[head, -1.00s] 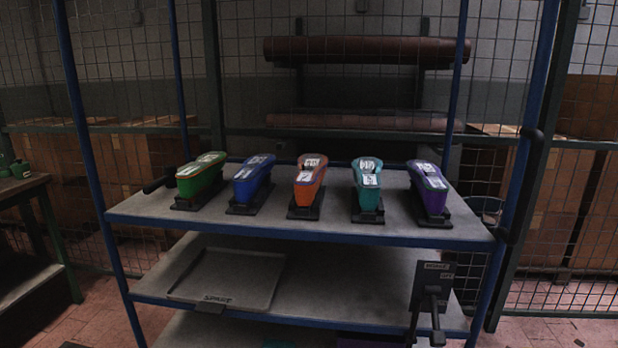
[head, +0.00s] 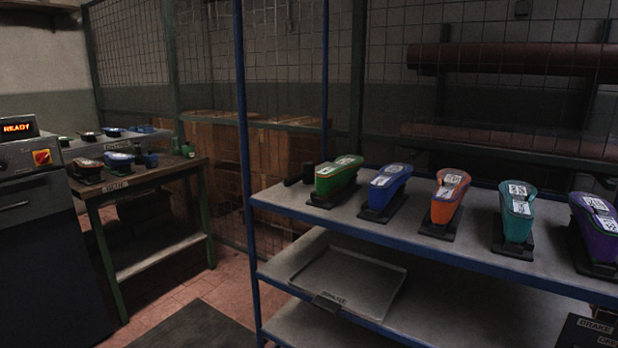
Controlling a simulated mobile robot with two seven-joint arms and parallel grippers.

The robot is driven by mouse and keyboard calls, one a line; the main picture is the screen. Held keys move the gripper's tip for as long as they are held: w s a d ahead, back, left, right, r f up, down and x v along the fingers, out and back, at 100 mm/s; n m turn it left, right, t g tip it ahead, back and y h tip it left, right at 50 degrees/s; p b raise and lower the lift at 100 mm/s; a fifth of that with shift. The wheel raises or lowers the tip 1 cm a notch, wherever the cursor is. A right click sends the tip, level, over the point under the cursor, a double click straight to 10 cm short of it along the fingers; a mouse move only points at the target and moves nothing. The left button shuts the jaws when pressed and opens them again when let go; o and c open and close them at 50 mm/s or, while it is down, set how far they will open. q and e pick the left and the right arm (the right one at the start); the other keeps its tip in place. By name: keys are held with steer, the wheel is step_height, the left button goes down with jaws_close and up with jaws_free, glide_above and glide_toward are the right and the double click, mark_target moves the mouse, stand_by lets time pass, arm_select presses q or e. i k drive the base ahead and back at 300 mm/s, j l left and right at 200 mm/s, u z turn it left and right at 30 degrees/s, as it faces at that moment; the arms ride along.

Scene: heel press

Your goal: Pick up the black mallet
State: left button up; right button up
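A black object (head: 309,172) lies at the left end of the rack's top shelf, beside and partly behind a green shoe-shaped block (head: 336,178). It may be the black mallet, but it is small and dark and I cannot tell for sure. No other mallet shows clearly. Neither of my grippers is in view.
The blue rack's top shelf (head: 290,207) also holds blue (head: 387,186), orange (head: 447,200), teal (head: 518,215) and purple (head: 597,228) blocks. A grey tray (head: 350,280) lies below. Left are a green-legged table (head: 150,180) and a machine reading READY (head: 20,127). Floor between is open.

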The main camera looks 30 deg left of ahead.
mark_target(307, 176)
steer(key=i+j, duration=0.15)
steer(key=j, duration=0.15)
steer(key=i+j+z, duration=0.1)
steer(key=j, duration=0.25)
steer(key=i+j, duration=0.15)
steer(key=j, duration=0.15)
steer(key=i+j, duration=0.1)
steer(key=j, duration=0.2)
steer(key=z, duration=0.05)
